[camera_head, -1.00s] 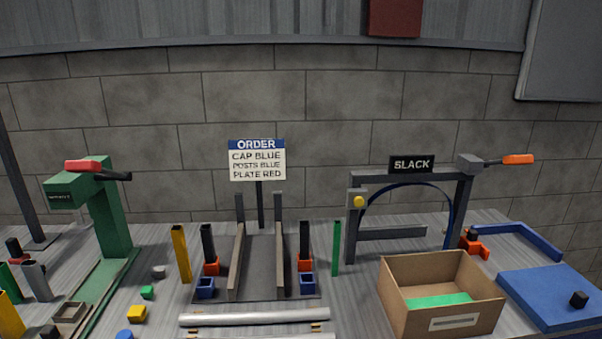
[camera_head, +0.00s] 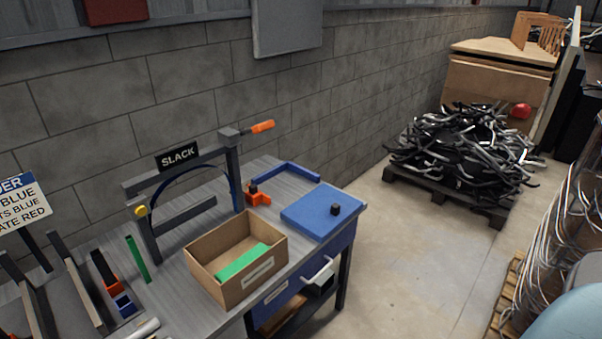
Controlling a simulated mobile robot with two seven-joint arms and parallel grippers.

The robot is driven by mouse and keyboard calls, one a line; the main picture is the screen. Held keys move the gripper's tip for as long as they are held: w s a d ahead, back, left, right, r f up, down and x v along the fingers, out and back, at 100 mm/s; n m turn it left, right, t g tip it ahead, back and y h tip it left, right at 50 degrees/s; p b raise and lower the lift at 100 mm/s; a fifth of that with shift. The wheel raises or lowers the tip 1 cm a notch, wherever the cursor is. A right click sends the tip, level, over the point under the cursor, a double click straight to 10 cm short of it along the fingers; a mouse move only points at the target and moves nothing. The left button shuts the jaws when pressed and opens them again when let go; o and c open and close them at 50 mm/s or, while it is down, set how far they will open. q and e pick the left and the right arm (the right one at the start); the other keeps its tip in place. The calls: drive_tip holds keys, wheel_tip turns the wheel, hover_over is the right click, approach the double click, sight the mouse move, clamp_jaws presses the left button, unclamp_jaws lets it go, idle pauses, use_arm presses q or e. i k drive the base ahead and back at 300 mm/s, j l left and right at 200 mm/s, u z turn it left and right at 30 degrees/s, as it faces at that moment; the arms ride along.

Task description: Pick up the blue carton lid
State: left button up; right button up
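The blue carton lid (camera_head: 310,213) appears to be the flat blue square panel with a small dark knob (camera_head: 335,209) on top. It lies flat at the right end of the workbench, to the right of the open cardboard carton (camera_head: 214,285). A green piece (camera_head: 243,262) lies inside the carton. Nothing is touching the lid from above. Neither of my grippers shows in the head view.
The grey SLACK frame (camera_head: 235,172) with an orange-handled lever stands behind the carton. A blue angled bar (camera_head: 290,169) and an orange clip (camera_head: 258,198) lie behind the lid. Open floor (camera_head: 400,250) is right of the bench; a pallet of black tangled parts (camera_head: 465,150) stands beyond.

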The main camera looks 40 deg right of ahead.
sight(319, 213)
drive_tip(key=z, duration=1.3)
